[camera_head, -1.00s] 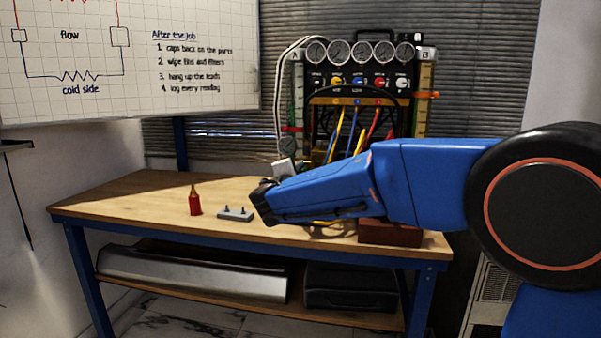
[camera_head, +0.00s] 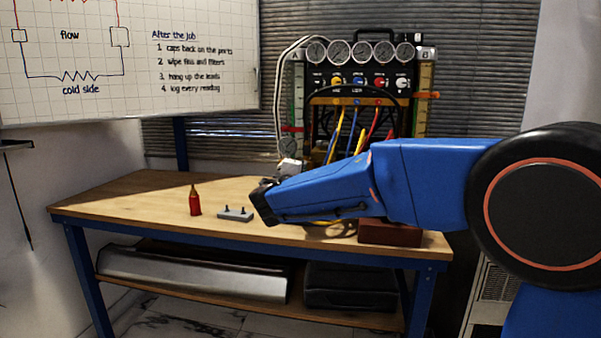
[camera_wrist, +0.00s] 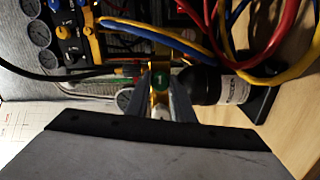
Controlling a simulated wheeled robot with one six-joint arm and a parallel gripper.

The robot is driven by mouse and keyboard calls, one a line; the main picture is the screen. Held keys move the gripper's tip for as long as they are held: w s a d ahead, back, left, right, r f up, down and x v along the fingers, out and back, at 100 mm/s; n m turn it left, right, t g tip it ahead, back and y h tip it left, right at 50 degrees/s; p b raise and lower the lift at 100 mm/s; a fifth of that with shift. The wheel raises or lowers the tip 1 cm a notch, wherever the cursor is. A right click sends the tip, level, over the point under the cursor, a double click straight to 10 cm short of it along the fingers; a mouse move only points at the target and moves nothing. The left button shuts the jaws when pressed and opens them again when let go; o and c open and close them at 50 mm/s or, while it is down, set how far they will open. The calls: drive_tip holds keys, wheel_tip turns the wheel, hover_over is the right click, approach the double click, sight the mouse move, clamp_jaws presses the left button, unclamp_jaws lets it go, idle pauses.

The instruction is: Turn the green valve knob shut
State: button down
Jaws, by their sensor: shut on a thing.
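In the head view, the knob and fingertips are hidden behind my blue arm, which reaches left over the bench.
The gauge rig (camera_head: 360,75), with hoses hanging down, stands at the back of the bench (camera_head: 130,202). A dark bottle (camera_wrist: 218,87) with a white label is close beside the fingers.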

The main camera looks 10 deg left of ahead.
drive_tip(key=shift+f, duration=0.1)
drive_tip(key=c, duration=1.5)
unclamp_jaws()
drive_tip(key=shift+c, duration=0.2)
drive_tip(key=s+a, duration=0.2)
drive_tip(key=s, duration=1.5)
drive_tip(key=shift+s, duration=0.15)
drive_tip(key=d+f+m+g+h, duration=0.2)
drive_tip(key=d, duration=0.7)
drive_tip(key=d+f+m+g+h, duration=0.2)
drive_tip(key=d, duration=0.7)
drive_tip(key=s+d+f+m+g, duration=0.2)
drive_tip(key=s+d+f+g, duration=0.15)
drive_tip(key=d, duration=0.55)
drive_tip(key=s+d+f+m+g, duration=0.1)
drive_tip(key=s+d+f+g, duration=0.15)
drive_tip(key=s+d, duration=0.4)
drive_tip(key=s+d+f+m+g+y, duration=0.2)
drive_tip(key=s+d+f+m, duration=0.3)
drive_tip(key=s+d, duration=0.4)
drive_tip(key=s+f+m+y, duration=0.1)
drive_tip(key=s+f+y, duration=0.1)
drive_tip(key=s+f, duration=0.2)
drive_tip(key=s+f+m+g+y, duration=0.1)
drive_tip(key=s+f+y, duration=0.1)
drive_tip(key=s, duration=0.6)
drive_tip(key=shift+s+a+f+m, duration=0.2)
drive_tip(key=shift+a+f+m, duration=0.15)
drive_tip(key=shift+f, duration=0.5)
